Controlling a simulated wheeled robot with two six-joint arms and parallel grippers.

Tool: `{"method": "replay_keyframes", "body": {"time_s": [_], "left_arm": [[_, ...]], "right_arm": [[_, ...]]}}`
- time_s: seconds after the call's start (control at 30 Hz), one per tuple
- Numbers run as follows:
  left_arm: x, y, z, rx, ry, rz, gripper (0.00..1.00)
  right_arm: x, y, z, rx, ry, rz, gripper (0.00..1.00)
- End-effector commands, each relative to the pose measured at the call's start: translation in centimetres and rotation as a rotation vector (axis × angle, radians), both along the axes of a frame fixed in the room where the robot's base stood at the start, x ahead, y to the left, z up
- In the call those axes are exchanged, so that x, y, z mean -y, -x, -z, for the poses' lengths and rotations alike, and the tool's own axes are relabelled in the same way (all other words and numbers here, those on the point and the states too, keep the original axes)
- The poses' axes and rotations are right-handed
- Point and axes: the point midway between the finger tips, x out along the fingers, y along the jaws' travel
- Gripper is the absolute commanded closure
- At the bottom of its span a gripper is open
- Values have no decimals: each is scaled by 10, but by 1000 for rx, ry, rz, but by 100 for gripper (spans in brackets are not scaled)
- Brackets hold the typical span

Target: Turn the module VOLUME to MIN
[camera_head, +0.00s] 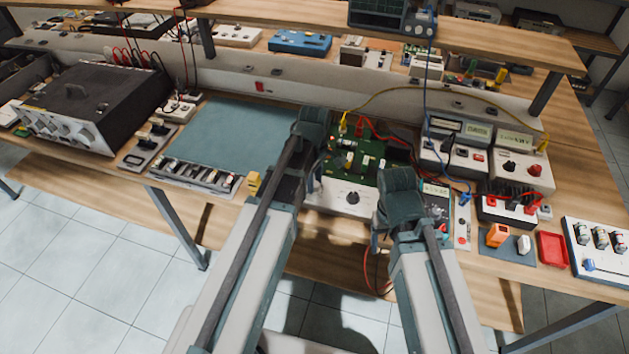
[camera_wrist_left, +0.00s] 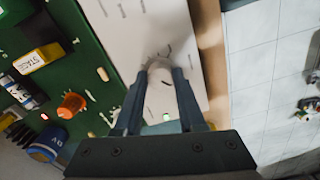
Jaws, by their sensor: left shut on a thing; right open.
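The module is a green circuit board (camera_head: 352,155) with a white front panel (camera_head: 333,199) along its near edge. In the left wrist view the white panel (camera_wrist_left: 130,30) has small printed marks too small to read. My left gripper (camera_wrist_left: 160,80) is shut on a pale round knob (camera_wrist_left: 159,63) on this panel. The fingers hide most of the knob, so its pointer and setting cannot be told. In the head view my left gripper (camera_head: 314,184) is at the panel's left part. A dark dial (camera_head: 353,198) sits further right on the panel. My right gripper (camera_head: 376,238) is open, near the panel's right end.
A green light (camera_wrist_left: 167,117) shows near the fingers. Tall parts stand on the board, including an orange one (camera_wrist_left: 71,105) and a yellow one (camera_wrist_left: 40,57). A red cable (camera_head: 385,135) crosses the board's back. The teal mat (camera_head: 240,130) is mostly clear.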

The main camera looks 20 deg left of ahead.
Motion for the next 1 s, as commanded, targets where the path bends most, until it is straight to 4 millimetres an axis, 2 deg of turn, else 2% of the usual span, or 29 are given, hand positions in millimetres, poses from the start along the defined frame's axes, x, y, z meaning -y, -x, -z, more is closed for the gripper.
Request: {"method": "replay_keyframes", "body": {"time_s": [0.3,0.73,0.77,0.9,1.0], "left_arm": [[0,0,0,0,0,-71,100],[0,0,0,0,0,-78,100],[0,0,0,0,0,-78,57],[0,0,0,0,0,-78,32],[0,0,0,0,0,-77,31]], "right_arm": [[0,0,0,0,0,0,31],[0,0,0,0,0,0,31],[0,0,0,0,0,0,31],[0,0,0,0,0,0,31],[0,0,0,0,0,0,31]]}}
